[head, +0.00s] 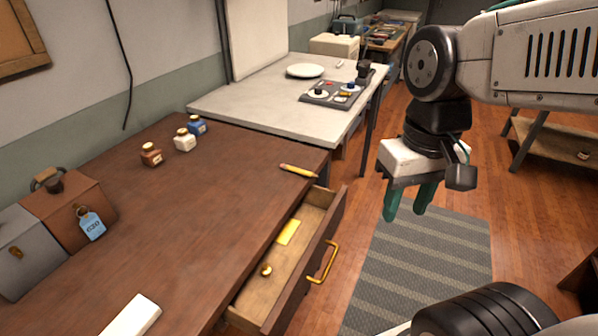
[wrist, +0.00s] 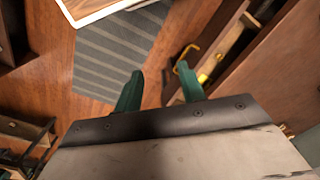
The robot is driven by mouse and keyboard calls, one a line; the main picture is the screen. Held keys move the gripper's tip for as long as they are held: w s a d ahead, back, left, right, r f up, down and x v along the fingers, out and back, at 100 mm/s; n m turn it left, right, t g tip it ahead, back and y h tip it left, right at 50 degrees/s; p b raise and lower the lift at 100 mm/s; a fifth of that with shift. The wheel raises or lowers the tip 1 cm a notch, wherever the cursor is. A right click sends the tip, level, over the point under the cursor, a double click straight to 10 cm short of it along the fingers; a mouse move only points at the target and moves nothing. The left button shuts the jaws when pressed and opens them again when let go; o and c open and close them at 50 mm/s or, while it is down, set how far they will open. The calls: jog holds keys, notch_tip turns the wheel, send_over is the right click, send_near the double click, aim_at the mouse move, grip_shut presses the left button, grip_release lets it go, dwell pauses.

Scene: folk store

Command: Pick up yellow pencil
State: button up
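The gripper is well away from the pencil. I cannot make out the pencil in the wrist view.
The open drawer (head: 322,226) juts out below the pencil, with a yellow item (head: 289,232) and a small round brass object (head: 266,270) inside. Small bottles (head: 184,140) and a brown box (head: 69,211) stand farther left. A pale table (head: 255,102) adjoins behind.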

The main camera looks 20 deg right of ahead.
jog(key=w+a+f+m+g+y, duration=0.2)
jog(key=w+a+f+m+y, duration=0.1)
jog(key=w+f+m+y, duration=0.3)
jog(key=m+t+y, duration=0.2)
jog(key=m+t, duration=0.9)
jog(key=m, duration=0.9)
send_near(302, 170)
jog(key=x, duration=0.8)
grip_shut()
